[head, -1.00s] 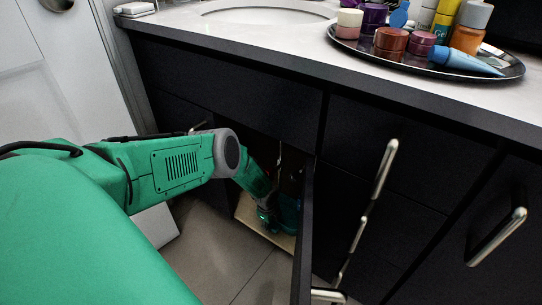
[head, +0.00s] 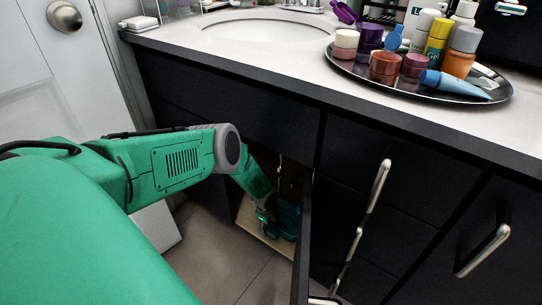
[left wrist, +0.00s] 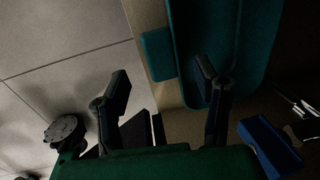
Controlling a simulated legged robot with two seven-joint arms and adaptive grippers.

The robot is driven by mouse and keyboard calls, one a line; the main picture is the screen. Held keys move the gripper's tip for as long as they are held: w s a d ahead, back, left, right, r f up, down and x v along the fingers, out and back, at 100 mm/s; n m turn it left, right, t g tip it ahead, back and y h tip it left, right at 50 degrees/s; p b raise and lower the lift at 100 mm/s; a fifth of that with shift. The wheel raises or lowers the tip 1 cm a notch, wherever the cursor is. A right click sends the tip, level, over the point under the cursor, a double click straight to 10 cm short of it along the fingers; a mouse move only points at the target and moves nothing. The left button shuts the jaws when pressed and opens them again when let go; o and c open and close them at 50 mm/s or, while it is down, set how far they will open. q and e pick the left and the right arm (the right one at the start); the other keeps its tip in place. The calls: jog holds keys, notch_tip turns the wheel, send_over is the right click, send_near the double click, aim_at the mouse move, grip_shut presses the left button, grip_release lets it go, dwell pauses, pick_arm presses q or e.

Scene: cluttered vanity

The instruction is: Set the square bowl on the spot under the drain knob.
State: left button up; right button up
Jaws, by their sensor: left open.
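A teal bowl (head: 288,218) sits on the light wooden cabinet floor under the sink, partly hidden by my left gripper and the open door. In the left wrist view the bowl (left wrist: 222,48) fills the top, with a small teal tab (left wrist: 157,55) sticking out on its left side. My left gripper (head: 266,213) is inside the cabinet opening, close beside the bowl. In the left wrist view its fingers (left wrist: 162,84) are apart, one over the floor tiles and one over the bowl's near edge; nothing is held. I cannot make out the drain knob. My right gripper is not in view.
The open cabinet door (head: 302,245) stands just right of the bowl. A blue object (left wrist: 268,146) lies right of my fingers in the left wrist view. The countertop above holds a sink (head: 265,27) and a round tray (head: 345,68) of bottles and jars.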

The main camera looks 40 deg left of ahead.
pick_arm(q)
notch_tip(320, 180, up, 8)
jog(key=s+p, duration=0.1)
jog(key=p, duration=0.5)
jog(key=s+d+r+n+g+h, duration=0.1)
jog(key=s+d+r+n+h, duration=0.15)
jog(key=s+d, duration=0.7)
jog(key=s+d+r+n+g+h, duration=0.1)
jog(key=s+d+r+n+g, duration=0.15)
jog(key=s+d, duration=0.75)
jog(key=s+d+r+n, duration=0.2)
jog(key=s+r+n, duration=0.2)
jog(key=s+r, duration=0.2)
jog(key=s+a+r+n+t+y, duration=0.2)
jog(key=a+r+n, duration=0.4)
jog(key=r, duration=0.4)
jog(key=shift+s+r+n+y, duration=0.3)
jog(key=shift+s+n+y, duration=0.3)
jog(key=shift+s+y, duration=0.1)
